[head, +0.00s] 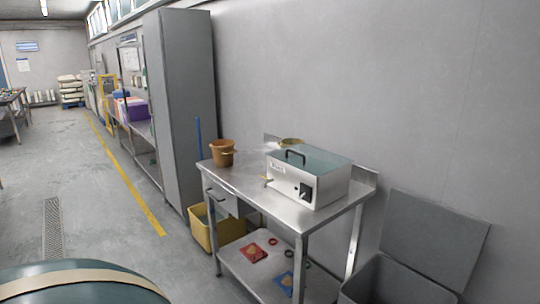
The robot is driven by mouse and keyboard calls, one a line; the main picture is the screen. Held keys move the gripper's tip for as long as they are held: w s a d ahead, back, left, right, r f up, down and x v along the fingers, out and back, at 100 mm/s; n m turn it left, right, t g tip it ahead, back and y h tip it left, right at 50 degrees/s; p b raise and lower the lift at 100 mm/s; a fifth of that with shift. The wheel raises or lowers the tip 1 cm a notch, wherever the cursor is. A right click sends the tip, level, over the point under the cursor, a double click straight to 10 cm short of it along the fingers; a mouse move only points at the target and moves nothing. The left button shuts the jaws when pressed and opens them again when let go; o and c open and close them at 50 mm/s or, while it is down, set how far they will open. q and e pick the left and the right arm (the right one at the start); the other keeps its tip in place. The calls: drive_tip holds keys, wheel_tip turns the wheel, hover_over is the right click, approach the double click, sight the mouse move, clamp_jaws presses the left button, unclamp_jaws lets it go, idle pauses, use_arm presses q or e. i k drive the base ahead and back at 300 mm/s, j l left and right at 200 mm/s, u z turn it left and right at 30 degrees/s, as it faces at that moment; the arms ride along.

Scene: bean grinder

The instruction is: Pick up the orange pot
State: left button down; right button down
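The orange pot (222,153) is a brownish-orange pot with a small side handle. It stands upright near the far left end of the steel table (240,181), to the left of a steel box-shaped machine (309,177) with a black handle on its lid. Neither of my grippers shows in the head view, and nothing touches the pot.
A tall grey cabinet (183,100) stands behind the table's left end. A yellow bin (205,232) is on the floor beside the table. An open grey container (392,283) is at the lower right. The floor to the left is mostly clear.

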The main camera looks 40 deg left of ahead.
sight(224, 151)
drive_tip(key=j+u, duration=0.1)
drive_tip(key=u, duration=2.5)
